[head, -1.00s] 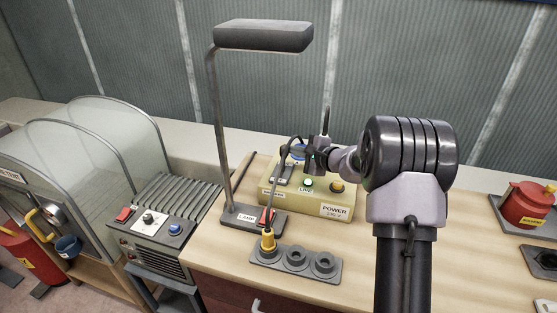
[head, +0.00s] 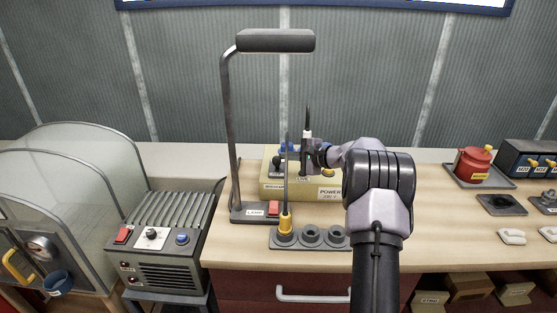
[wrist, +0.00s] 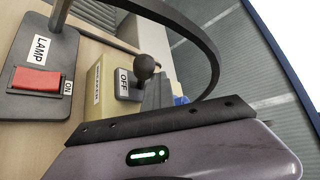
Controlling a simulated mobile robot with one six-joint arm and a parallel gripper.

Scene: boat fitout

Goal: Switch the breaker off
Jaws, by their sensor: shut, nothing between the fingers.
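The yellow power box (head: 322,190) stands on the bench behind the socket strip. The breaker lever (head: 277,163), dark with a ball knob, stands at the left of its top. In the wrist view the ball knob (wrist: 145,67) shows close up beside a plate marked OFF (wrist: 124,84); I cannot tell the lever's exact setting. My gripper (head: 303,162) is shut and empty, just right of the lever. In the wrist view its grey finger (wrist: 158,93) is near the knob; contact is unclear. My gripper hides the box's live light.
The lamp (head: 232,135) rises at the left of the box, with a red switch (wrist: 37,80) on its base. A yellow plug (head: 285,222) with an upright cable sits in the socket strip (head: 310,240) in front. A red pot (head: 473,163) stands farther right.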

